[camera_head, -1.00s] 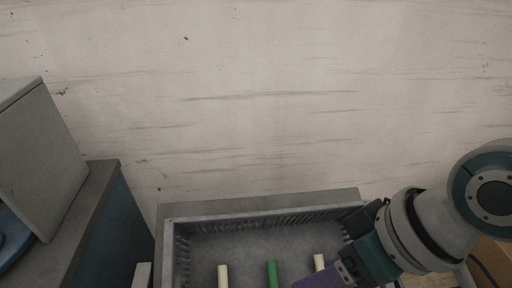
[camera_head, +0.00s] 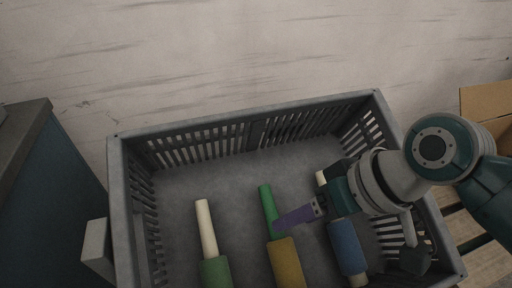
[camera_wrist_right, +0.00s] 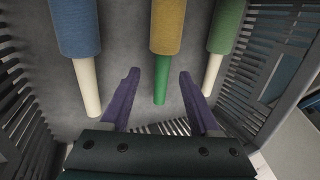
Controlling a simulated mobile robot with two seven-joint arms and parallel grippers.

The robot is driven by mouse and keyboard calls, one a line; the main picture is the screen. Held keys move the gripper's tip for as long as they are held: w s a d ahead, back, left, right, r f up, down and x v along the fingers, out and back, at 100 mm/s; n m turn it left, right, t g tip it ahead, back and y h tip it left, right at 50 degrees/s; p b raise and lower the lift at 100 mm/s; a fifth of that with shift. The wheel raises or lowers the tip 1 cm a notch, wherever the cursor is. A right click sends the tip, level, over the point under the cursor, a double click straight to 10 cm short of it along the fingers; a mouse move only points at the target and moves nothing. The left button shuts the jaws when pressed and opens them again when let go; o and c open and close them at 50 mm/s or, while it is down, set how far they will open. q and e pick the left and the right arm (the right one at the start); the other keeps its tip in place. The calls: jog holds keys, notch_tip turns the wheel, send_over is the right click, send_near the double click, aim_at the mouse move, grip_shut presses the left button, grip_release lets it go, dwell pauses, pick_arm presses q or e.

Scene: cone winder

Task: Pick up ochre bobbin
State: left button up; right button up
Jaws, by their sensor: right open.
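The ochre bobbin (camera_head: 286,262) lies in the grey crate, with a green core (camera_head: 268,205) sticking out towards the back wall. In the right wrist view the ochre bobbin (camera_wrist_right: 166,27) is at the top middle, its green core (camera_wrist_right: 161,80) pointing down between the fingers. My right gripper (camera_head: 290,218) has purple fingers and reaches into the crate from the right. In the right wrist view my right gripper (camera_wrist_right: 158,92) is open and empty, one finger on each side of the core, apart from it. My left gripper is not in view.
The crate (camera_head: 250,113) has slatted walls. A green bobbin (camera_head: 215,271) with a cream core lies left of the ochre one, a blue bobbin (camera_head: 347,247) right of it. A blue-sided cabinet (camera_head: 50,205) stands left; a cardboard box (camera_head: 487,103) is at right.

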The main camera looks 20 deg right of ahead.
aim_at(280, 244)
jog(key=b+x, duration=0.1)
jog(key=x, duration=0.3)
jog(key=shift+a+f+b, duration=0.1)
jog(key=shift+a+b, duration=0.2)
jog(key=shift+c, duration=0.4)
jog(key=shift+c, duration=0.7)
grip_shut()
